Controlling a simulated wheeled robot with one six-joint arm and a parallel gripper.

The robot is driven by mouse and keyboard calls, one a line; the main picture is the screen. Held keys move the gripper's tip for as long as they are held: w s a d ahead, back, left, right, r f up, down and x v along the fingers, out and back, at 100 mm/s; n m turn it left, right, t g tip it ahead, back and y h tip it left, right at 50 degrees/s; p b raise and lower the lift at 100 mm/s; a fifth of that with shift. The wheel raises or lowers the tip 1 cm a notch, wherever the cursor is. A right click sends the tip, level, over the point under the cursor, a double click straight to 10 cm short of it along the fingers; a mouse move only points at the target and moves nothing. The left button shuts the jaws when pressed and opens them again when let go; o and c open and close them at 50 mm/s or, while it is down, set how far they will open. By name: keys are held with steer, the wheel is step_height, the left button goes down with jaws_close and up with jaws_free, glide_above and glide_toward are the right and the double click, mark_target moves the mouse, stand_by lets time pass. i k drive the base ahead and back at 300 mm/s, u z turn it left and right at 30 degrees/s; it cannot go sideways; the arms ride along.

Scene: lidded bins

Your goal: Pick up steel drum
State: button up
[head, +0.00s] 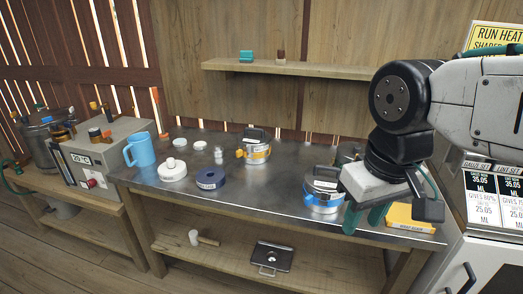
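No single object is plainly marked as the steel drum. Lidded steel vessels stand on the metal tabletop: one with a blue band (323,201), and one with a yellow band (257,153) farther back. A third steel vessel (347,152) at the back right is partly hidden by my arm. My gripper (366,216) hangs over the right part of the table, just right of the blue-banded vessel. Its green fingers point down with a gap between them, and nothing shows held. Whether the fingertips touch the tabletop is unclear.
A yellow box (411,220) lies right of my gripper. A blue mug (139,150), a white round lid (172,171) and a dark blue ring (210,178) stand on the left of the metal table (260,198). A wall shelf (290,68) is behind. The front middle tabletop is clear.

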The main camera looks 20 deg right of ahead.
mark_target(253, 139)
steer(key=k, duration=0.55)
steer(key=u, duration=0.55)
steer(key=i, duration=1.85)
steer(key=z, duration=0.55)
